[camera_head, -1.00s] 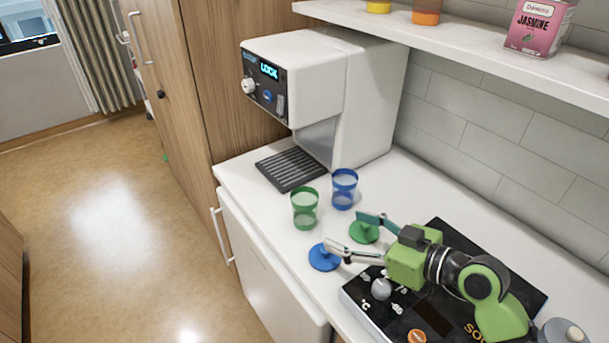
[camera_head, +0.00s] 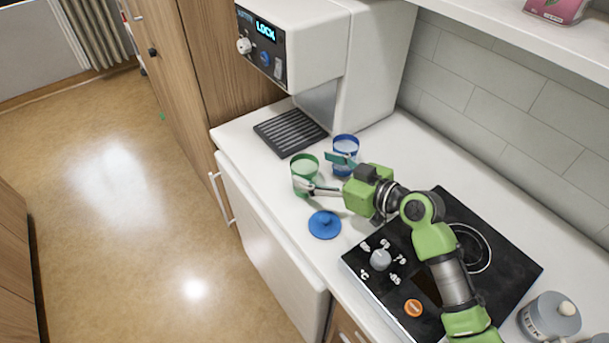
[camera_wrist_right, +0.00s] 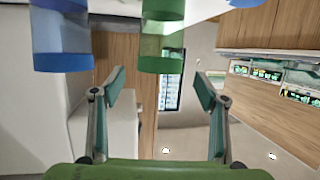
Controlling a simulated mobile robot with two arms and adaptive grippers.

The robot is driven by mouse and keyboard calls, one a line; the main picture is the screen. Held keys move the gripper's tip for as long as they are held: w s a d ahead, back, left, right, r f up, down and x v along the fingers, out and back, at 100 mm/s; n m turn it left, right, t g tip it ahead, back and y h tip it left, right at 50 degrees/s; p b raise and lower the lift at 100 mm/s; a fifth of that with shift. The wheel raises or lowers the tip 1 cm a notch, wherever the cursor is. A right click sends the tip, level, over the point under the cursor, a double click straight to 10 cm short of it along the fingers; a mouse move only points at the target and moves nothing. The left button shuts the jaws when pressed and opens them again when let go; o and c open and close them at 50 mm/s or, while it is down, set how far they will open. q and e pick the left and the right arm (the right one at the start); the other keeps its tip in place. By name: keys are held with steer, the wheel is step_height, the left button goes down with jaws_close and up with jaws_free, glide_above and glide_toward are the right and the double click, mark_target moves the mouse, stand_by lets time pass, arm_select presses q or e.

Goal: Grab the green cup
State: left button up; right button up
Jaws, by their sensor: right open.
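The green cup (camera_head: 304,163) stands upright on the white counter, left of the blue cup (camera_head: 345,143). My right gripper (camera_head: 316,172) is open and empty beside the cups. In the head view one fingertip overlaps the green cup's front and the other overlaps the blue cup. In the right wrist view the green cup (camera_wrist_right: 162,38) lies ahead, sideways between the open fingers (camera_wrist_right: 160,84); the blue cup (camera_wrist_right: 61,42) is to the left, outside them. I cannot tell whether a finger touches the cup. My left gripper is not in view.
A blue lid (camera_head: 325,226) lies in front of the gripper, near the counter's edge. A white dispenser (camera_head: 345,50) with a dark drip tray (camera_head: 290,132) stands behind the cups. A black hotplate (camera_head: 500,255) lies under my right arm. A grey pot (camera_head: 550,315) is at lower right.

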mark_target(295, 161)
steer(key=shift+w+a+p, duration=0.3)
steer(key=shift+w+a, duration=0.05)
steer(key=shift+a, duration=0.05)
steer(key=p+x, duration=0.1)
steer(key=x, duration=0.2)
steer(key=shift+f, duration=0.15)
steer(key=shift+w+a+f, duration=0.2)
steer(key=shift+w+a, duration=0.05)
steer(key=shift+w, duration=0.05)
steer(key=c, duration=1.4)
